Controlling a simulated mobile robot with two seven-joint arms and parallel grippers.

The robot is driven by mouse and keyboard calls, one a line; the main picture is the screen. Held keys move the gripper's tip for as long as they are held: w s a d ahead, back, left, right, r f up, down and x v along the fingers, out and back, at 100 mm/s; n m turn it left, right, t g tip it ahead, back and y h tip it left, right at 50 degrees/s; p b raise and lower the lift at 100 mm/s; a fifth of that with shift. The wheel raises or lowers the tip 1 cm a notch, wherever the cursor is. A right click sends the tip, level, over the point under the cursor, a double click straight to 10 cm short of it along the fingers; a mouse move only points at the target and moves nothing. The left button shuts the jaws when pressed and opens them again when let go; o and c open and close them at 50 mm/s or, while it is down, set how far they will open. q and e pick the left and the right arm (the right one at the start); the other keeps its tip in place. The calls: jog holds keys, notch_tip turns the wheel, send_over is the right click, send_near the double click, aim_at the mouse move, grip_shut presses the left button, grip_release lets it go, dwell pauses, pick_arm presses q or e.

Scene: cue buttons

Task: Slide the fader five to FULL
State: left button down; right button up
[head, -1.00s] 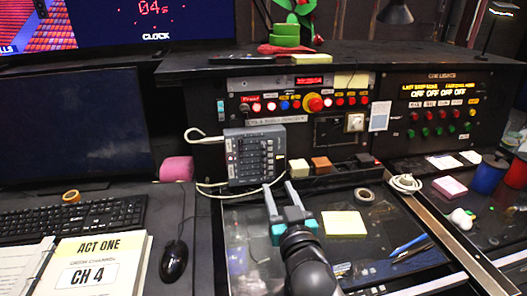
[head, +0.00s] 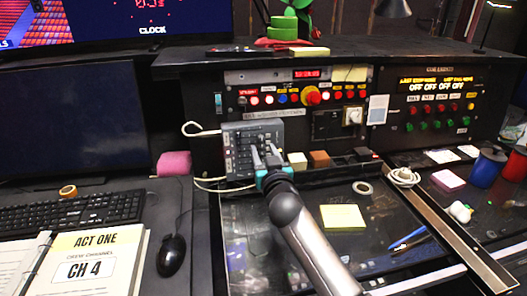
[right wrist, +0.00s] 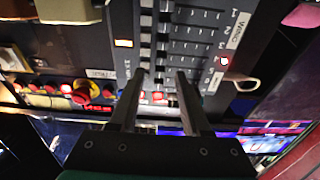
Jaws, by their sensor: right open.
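The grey fader box (head: 234,158) leans against the front of the black console in the head view, with rows of small dark controls on its face. It also fills the upper middle of the right wrist view (right wrist: 197,47), where its lettering is turned. My right gripper (head: 265,150) is open, with its two fingers over the right part of the box. In the right wrist view the gripper (right wrist: 155,75) has one column of faders between its fingers. I cannot tell which fader has number five, or whether a finger touches it. My left gripper is not in view.
The console's button row (head: 290,97) runs above the box. A white cable (head: 198,130) loops at its left. White, orange and dark blocks (head: 319,159) sit close at its right. A yellow note (head: 343,217) and a tape roll (head: 362,188) lie on the desk.

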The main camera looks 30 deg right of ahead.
jog(key=shift+w+d, duration=0.1)
jog(key=shift+w, duration=0.35)
jog(key=shift+c, duration=0.4)
grip_shut()
dwell(0.8)
